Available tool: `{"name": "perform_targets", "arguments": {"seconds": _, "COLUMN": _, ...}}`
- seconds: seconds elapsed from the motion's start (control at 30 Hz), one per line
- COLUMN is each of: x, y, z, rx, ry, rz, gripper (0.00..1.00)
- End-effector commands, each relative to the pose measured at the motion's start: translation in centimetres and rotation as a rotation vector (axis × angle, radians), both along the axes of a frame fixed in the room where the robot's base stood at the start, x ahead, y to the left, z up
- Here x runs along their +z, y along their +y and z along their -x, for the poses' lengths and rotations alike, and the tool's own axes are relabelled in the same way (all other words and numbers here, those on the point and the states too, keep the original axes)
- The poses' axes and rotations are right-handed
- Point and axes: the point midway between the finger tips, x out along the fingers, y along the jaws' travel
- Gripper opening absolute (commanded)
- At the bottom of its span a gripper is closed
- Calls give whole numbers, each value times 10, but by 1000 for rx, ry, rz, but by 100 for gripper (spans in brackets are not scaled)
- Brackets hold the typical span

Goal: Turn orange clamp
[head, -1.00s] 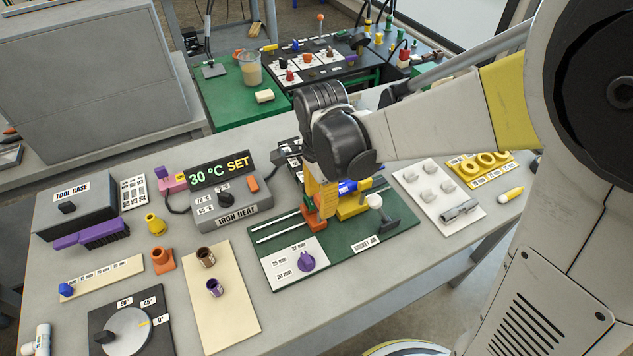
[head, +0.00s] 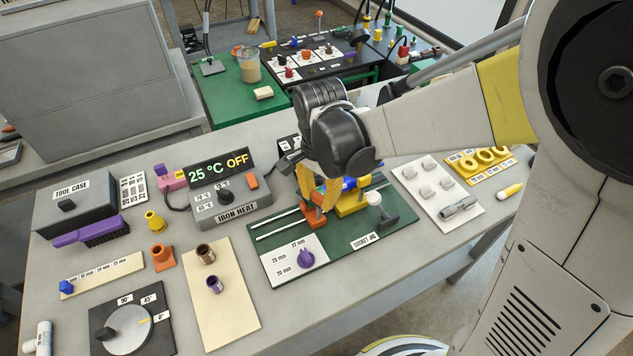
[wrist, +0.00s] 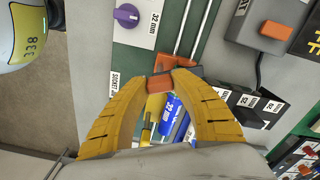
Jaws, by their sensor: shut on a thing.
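The orange clamp (head: 313,217) sits on the green socket jig board (head: 370,243), at the near end of the two white rails. My gripper (head: 318,206) reaches down over it with yellow fingers. In the wrist view, the fingertips close on the orange clamp (wrist: 161,81) from both sides, around an orange block with a dark piece beside it. A yellow block (head: 350,206) and a blue pipe labelled 32 mm (wrist: 174,115) lie just beyond, partly hidden by the fingers.
A purple knob (head: 306,258) sits on the jig's white plate. The iron heat box (head: 230,205) stands left, its display (head: 219,168) reading 25 °C OFF.

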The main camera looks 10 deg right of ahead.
Motion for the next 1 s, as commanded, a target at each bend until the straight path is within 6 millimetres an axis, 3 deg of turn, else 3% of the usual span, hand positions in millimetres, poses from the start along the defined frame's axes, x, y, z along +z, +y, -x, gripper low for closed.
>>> {"name": "perform_targets", "arguments": {"seconds": 1.0, "x": -1, "y": 0, "z": 1, "rx": 934, "ry": 1, "rz": 0, "gripper": 0}}
